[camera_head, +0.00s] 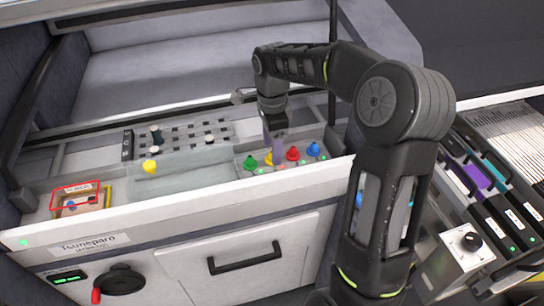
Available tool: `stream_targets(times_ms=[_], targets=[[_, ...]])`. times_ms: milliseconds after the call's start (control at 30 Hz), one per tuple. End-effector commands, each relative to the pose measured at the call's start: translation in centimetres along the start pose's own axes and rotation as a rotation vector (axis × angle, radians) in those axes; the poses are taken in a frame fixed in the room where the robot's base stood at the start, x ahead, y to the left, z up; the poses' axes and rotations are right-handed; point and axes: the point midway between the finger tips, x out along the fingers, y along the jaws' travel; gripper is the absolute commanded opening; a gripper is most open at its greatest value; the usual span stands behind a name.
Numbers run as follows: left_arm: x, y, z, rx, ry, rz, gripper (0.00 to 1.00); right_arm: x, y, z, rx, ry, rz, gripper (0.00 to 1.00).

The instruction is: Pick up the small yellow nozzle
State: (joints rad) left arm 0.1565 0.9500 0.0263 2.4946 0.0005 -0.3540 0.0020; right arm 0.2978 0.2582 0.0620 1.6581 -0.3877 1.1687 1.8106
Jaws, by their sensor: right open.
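A yellow nozzle (150,166) stands alone on a pale translucent plate in the left-middle of the trolley top. Another yellow nozzle (268,158) stands in a row of coloured nozzles at the right, between a green nozzle (250,163) and a red nozzle (293,154). I cannot tell which of the two yellow ones is the smaller. My right gripper (278,153) points down over this row, close to the yellow and red nozzles. It is open, and its fingers partly cover the space between them. My left gripper is out of view.
A blue nozzle (313,149) ends the row. Behind the plate is a grey rack (190,132) with several slots. A small tray with a red outline (81,187) is at the left. A white front panel (180,215) edges the trolley; feeders (490,190) stand at the right.

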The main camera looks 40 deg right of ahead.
Motion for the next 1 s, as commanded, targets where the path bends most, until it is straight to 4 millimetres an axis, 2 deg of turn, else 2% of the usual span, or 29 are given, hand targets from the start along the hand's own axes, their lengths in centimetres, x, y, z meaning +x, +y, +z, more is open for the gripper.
stream_targets(times_ms=[100, 233, 800, 1000], targets=[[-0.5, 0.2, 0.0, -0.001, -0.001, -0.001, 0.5, 1.7, 0.1, 0.0, 0.002, 0.001, 0.004, 0.62], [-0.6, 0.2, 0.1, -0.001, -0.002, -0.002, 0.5, 2.7, 0.1, 0.1, 0.001, 0.001, 0.0, 0.62], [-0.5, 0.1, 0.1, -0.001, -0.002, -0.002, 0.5, 2.8, 0.0, 0.1, 0.001, 0.0, -0.001, 0.62], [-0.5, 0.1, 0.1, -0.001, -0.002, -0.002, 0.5, 2.8, 0.0, 0.1, 0.001, 0.0, -0.001, 0.47]])
